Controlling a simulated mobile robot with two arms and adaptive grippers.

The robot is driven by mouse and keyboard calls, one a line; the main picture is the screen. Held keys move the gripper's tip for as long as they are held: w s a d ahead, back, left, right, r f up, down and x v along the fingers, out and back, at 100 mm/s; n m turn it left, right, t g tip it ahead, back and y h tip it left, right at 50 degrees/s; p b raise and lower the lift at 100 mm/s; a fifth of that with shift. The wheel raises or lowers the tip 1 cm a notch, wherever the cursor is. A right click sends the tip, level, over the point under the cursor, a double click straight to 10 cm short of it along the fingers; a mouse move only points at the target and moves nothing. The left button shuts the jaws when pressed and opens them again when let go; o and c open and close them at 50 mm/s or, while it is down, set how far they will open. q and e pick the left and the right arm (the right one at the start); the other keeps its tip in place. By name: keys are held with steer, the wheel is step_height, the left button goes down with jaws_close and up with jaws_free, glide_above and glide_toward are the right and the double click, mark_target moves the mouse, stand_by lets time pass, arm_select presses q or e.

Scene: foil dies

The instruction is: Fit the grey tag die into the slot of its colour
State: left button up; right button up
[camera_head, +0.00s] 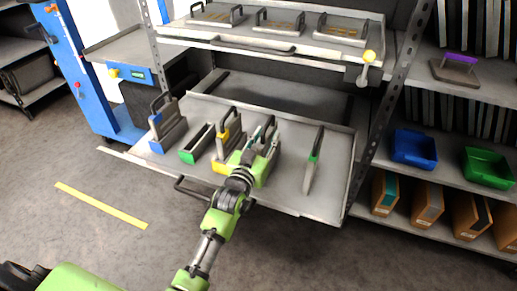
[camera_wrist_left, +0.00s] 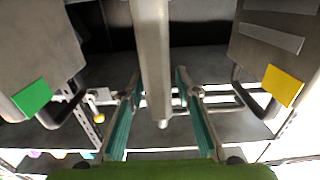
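My left gripper (camera_head: 264,132) is over the pull-out tray, just right of the yellow-tag die. In the left wrist view its teal fingers (camera_wrist_left: 158,78) stand apart on both sides of a plain grey bar (camera_wrist_left: 152,40), with gaps showing. The bar seems to be a die or handle seen edge-on; no tag shows on it. In the head view the gripper hides most of what is there. A yellow-tag die (camera_head: 229,132) and a blue-tag die (camera_head: 166,124) stand in holders. A green holder (camera_head: 196,145) looks empty. I cannot make out a grey slot. My right gripper is out of view.
A green-tag die (camera_head: 312,164) stands on the tray (camera_head: 318,205) to the right. A higher shelf (camera_head: 270,42) with several dies hangs above. A rack post (camera_head: 385,110) borders the tray on the right. Blue (camera_head: 414,149) and green (camera_head: 488,167) bins stand beyond it.

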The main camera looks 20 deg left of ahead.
arm_select(q)
steer(key=s+p, duration=0.1)
steer(key=s, duration=0.9)
steer(key=shift+s+a, duration=0.15)
steer(key=shift+s, duration=0.2)
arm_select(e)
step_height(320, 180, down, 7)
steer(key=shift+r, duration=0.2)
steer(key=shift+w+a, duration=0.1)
